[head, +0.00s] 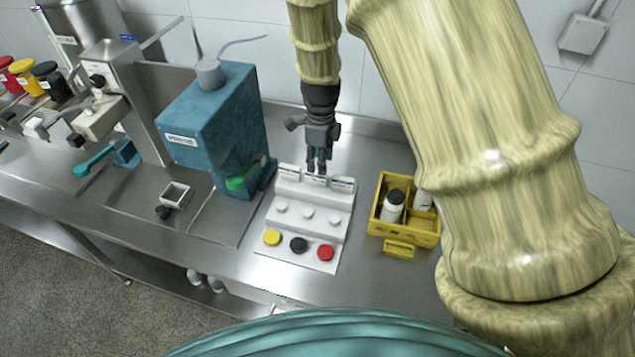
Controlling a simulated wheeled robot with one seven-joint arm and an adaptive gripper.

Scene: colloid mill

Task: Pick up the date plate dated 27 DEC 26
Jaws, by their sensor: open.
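A white stepped stand (313,218) sits on the steel worktop. Small plates with dark markings stand along its top step: a left plate (290,171), a middle plate (315,181) and a right plate (343,184). Their text is too small to read, so I cannot tell which one is dated 27 DEC 26. My gripper (317,168) points down over the top step, right at the middle plate, and its fingers partly cover that area. It is open. I cannot tell whether the fingers touch the plate.
The stand also carries white knobs and yellow, black and red discs (299,245). A yellow caddy (405,229) with bottles stands to the right. A blue machine (215,125) stands close on the left. A wall rises behind. Some bare worktop (365,275) lies right of the stand.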

